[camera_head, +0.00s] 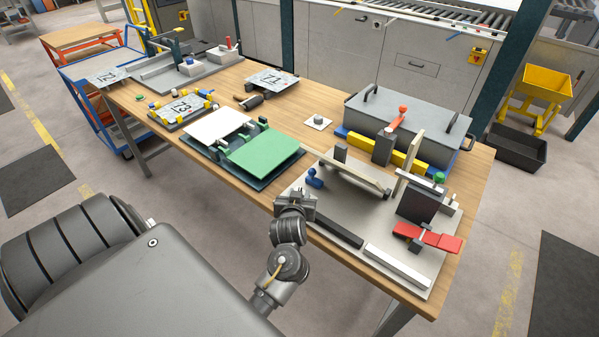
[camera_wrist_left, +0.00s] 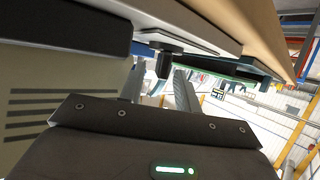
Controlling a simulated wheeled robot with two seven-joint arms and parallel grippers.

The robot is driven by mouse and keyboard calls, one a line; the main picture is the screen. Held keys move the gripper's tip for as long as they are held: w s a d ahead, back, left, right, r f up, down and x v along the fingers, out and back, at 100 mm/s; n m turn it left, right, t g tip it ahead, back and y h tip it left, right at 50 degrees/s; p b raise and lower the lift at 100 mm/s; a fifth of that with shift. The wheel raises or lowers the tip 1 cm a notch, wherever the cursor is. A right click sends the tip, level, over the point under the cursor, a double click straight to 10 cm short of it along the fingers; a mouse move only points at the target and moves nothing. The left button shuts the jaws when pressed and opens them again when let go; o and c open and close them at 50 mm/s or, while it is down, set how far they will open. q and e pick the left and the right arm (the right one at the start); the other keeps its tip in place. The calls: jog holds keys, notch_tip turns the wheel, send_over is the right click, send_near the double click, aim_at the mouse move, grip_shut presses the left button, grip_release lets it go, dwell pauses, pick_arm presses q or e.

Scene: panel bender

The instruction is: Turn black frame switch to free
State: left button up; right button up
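A grey fixture plate (camera_head: 360,215) lies at the table's front right. It carries a dark upright panel (camera_head: 420,204), a red flat part (camera_head: 428,238), a blue knob (camera_head: 314,178) and a dark bar (camera_head: 333,231). I cannot tell which piece is the black frame switch. My left gripper (camera_head: 297,196) is at the plate's left front edge, near the blue knob. In the left wrist view its two fingers (camera_wrist_left: 160,88) stand apart, with a small dark knob-like part (camera_wrist_left: 164,63) showing beyond and between them. I see no contact. My right gripper is not in view.
A green and white panel model (camera_head: 262,156) stands left of the plate. A grey lidded box (camera_head: 415,120) with handles and a red-handled dark block (camera_head: 383,148) stand behind it. A small white pad (camera_head: 318,122) lies on bare wood. Floor is free before the table.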

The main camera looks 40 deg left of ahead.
pick_arm(q)
jog(key=p+v, duration=0.5)
jog(key=v, duration=0.4)
jog(key=shift+p, duration=0.4)
